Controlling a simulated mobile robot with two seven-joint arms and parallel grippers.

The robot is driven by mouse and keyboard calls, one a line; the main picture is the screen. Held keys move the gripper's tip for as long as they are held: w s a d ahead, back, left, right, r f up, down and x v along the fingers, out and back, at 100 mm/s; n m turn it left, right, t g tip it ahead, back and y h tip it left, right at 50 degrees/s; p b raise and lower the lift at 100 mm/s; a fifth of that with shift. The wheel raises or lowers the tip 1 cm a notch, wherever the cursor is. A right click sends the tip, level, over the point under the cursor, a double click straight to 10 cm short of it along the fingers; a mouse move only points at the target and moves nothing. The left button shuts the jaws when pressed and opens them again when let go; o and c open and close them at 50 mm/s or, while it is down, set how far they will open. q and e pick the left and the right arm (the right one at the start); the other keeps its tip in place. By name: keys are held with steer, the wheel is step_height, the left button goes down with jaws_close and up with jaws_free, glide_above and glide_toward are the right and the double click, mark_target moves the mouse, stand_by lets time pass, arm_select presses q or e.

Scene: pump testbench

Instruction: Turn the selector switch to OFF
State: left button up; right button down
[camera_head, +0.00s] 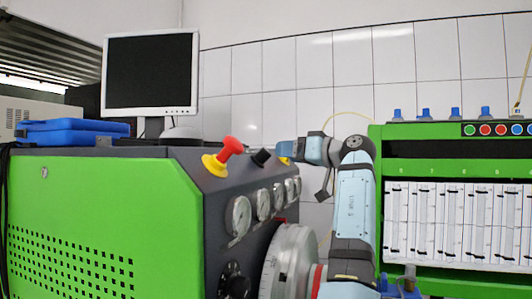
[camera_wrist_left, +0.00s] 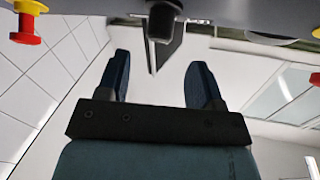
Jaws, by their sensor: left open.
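The selector switch is a black knob (camera_head: 261,157) on the sloped dark panel of the green bench, just right of a red button on a yellow base (camera_head: 224,153). In the left wrist view the black knob (camera_wrist_left: 164,20) sits at the top, ahead of the fingertips and roughly in line with the gap between them. My left gripper (camera_head: 283,148) is open and empty, just right of the knob in the head view. Its two blue fingers (camera_wrist_left: 158,68) appear apart from the knob. The switch's labels and setting cannot be read. My right gripper is not in view.
Pressure gauges (camera_head: 238,215) line the panel below the knob, above a large round dial (camera_head: 284,262). Another red-and-yellow control is partly visible at the right edge of the wrist view (camera_wrist_left: 316,32). A monitor (camera_head: 150,75) and blue case (camera_head: 72,131) stand on top.

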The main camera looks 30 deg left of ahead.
mark_target(269, 152)
arm_select(q)
steer(key=a, duration=0.7)
steer(key=shift+a, duration=0.25)
steer(key=c, duration=0.9)
